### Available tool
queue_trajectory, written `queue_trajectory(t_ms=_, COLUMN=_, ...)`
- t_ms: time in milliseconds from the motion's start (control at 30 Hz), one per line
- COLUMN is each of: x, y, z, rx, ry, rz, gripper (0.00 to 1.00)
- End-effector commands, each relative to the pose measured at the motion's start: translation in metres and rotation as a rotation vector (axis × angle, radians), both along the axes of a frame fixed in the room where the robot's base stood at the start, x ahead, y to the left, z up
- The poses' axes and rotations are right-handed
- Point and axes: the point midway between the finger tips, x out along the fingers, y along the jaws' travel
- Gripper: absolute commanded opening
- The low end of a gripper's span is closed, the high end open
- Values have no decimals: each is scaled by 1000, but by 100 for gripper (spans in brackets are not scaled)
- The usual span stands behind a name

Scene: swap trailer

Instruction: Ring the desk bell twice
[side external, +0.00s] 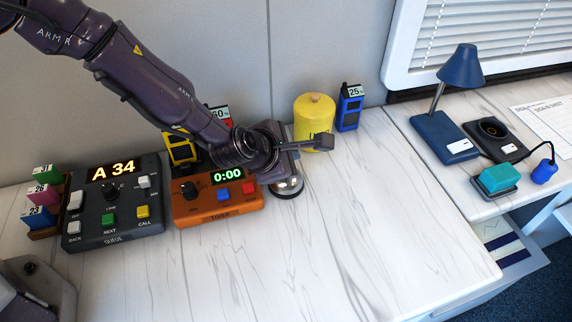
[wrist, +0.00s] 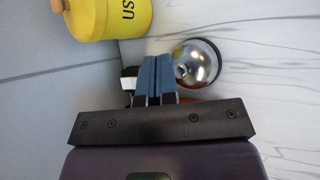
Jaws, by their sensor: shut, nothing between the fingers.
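The desk bell (side external: 288,188) is a silver dome on a dark base, standing on the marbled desk just right of the orange timer. My gripper's hand hangs right above it in the side view and hides its upper part. In the wrist view the bell's shiny dome (wrist: 197,62) lies just right of the fingers, with a small button near its middle. My gripper (wrist: 155,62) has its two blue fingers together and empty. I cannot tell from these views whether the fingertips touch the bell.
The orange timer (side external: 217,206) reads 0:00, and the dark queue console (side external: 112,222) reads A 34. A yellow canister (side external: 314,112) and blue radio (side external: 349,108) stand behind the bell. More radios (side external: 181,147) are partly hidden by my arm. The desk (side external: 390,220) is clear to the right and front.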

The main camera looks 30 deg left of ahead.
Motion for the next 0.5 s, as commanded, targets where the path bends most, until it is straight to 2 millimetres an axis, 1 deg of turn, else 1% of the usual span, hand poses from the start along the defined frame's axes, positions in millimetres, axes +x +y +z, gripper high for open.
queue_trajectory(t_ms=300, x=0, y=0, z=2, rx=-1, ry=0, rz=1, gripper=0)
queue_trajectory(t_ms=367, x=0, y=0, z=6, rx=-2, ry=-1, rz=1, gripper=0)
queue_trajectory(t_ms=500, x=0, y=0, z=20, rx=-2, ry=-2, rz=0, gripper=0)
